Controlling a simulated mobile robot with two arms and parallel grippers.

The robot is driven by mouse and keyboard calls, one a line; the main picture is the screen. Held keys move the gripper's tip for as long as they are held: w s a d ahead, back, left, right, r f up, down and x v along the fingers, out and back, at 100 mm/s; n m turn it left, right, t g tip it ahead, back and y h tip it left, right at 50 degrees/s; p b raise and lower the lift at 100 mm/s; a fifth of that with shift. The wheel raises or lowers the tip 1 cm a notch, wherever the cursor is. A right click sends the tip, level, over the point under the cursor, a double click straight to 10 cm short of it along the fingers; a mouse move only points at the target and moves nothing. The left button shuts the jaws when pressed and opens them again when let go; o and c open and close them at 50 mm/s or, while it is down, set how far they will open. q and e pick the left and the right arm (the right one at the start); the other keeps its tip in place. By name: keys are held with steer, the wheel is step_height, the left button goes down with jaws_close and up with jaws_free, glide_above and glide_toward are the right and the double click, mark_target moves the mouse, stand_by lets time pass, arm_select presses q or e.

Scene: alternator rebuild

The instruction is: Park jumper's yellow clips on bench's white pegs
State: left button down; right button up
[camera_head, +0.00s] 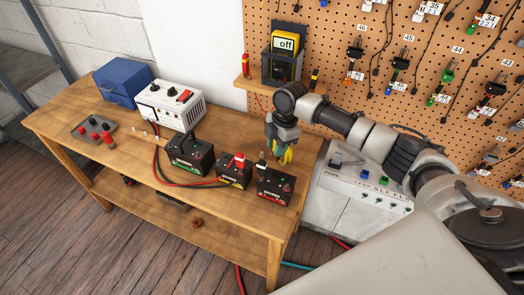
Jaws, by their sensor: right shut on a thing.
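My right gripper (283,150) hangs above the right back part of the wooden bench (215,221), its fingers pointing down. It is shut on a yellow clip (285,157), with a little green showing beside it. The fingers hide part of the clip, and I cannot make out a second yellow clip or the jumper's cable. Small white pegs (147,134) seem to stand on the bench in front of the white charger; they are tiny here. My left gripper is not in view.
Several black batteries (190,157) stand along the bench, with a red clip (239,160) on the middle one. Red and black leads run from the white charger (172,104). A blue box (122,80) and grey tray (80,132) are at left. A yellow meter (286,42) stands behind.

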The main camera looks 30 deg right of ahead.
steer(key=w+m+t, duration=0.1)
steer(key=w+m, duration=0.5)
steer(key=w, duration=0.1)
steer(key=m+h+b, duration=0.1)
steer(key=m+b, duration=0.4)
steer(key=b, duration=0.4)
glide_above(262, 152)
steer(key=shift+t, duration=0.4)
step_height(262, 152, down, 9)
steer(key=shift+w+r, duration=0.1)
steer(key=shift+r, duration=0.1)
steer(key=shift+f+b, duration=0.4)
steer(key=shift+f, duration=0.15)
steer(key=shift+f, duration=0.1)
steer(key=shift+f+b, duration=0.9)
steer(key=shift+f, duration=0.2)
steer(key=o, duration=0.8)
